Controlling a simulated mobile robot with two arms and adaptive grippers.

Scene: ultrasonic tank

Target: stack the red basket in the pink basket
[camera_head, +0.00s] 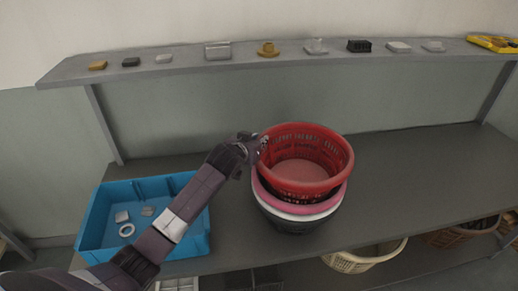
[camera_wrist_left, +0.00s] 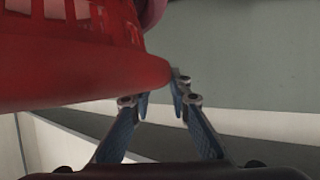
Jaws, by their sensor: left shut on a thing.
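The red basket (camera_head: 302,182) sits upright over the pink basket (camera_head: 300,208) in the head view. Its lower part is inside the pink rim, which shows around and below it. I cannot tell whether its bottom rests inside. My left gripper (camera_head: 262,144) is at the left side of the red basket's rim, shut on it. In the left wrist view the red basket (camera_wrist_left: 75,78) fills the upper left, with a bit of the pink basket (camera_wrist_left: 152,12) behind it, and the fingertips (camera_wrist_left: 160,98) are close together by the rim. My right gripper is not in view.
A white-rimmed basket and a dark basket (camera_head: 290,226) are under the pink one. A blue bin (camera_head: 92,222) with small parts stands at left. A shelf (camera_head: 290,54) with small objects runs above. The counter (camera_head: 430,165) to the right is clear. A cream basket (camera_head: 362,262) is lower down.

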